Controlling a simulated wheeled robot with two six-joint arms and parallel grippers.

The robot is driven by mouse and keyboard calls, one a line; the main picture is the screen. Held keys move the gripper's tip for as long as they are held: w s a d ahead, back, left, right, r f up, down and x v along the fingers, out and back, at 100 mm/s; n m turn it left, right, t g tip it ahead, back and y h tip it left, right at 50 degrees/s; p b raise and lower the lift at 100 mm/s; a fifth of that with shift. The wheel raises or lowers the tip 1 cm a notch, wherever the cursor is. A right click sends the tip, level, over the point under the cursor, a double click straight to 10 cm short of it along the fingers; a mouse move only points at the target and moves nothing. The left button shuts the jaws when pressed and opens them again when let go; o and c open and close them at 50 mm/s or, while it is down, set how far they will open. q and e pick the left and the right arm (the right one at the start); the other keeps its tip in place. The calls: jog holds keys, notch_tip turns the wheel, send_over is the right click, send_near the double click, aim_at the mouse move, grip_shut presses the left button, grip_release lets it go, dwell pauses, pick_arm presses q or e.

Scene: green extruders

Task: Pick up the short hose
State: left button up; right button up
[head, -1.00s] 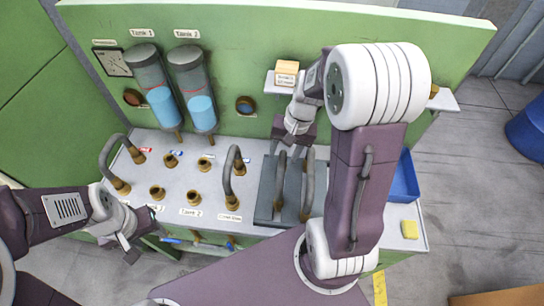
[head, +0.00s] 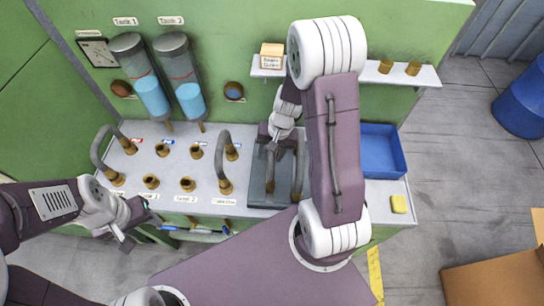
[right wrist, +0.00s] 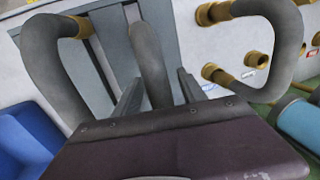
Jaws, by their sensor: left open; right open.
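Two grey hoses with brass ends stand on the dark grey tray (head: 257,185). The left one, which looks the shorter (head: 270,170), also shows in the right wrist view (right wrist: 149,62), between my fingers. My right gripper (right wrist: 160,92) is open around it, with a finger on each side and no grip on it. In the head view the right gripper (head: 271,143) is at the top of this hose and partly hidden by my arm. The other tray hose (head: 298,172) arches beside it, outside the fingers (right wrist: 45,65). My left gripper (head: 136,222) is open and empty at the bench's front left.
Two more hoses are plugged into bench ports, one at the left (head: 97,150) and one mid-bench (head: 222,160). A blue bin (head: 383,150) and yellow sponge (head: 398,204) are at the right. A shelf with a small box (head: 271,55) is above the tray.

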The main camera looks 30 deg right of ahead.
jog(key=shift+w, duration=0.15)
grip_shut()
jog(key=shift+r, duration=0.15)
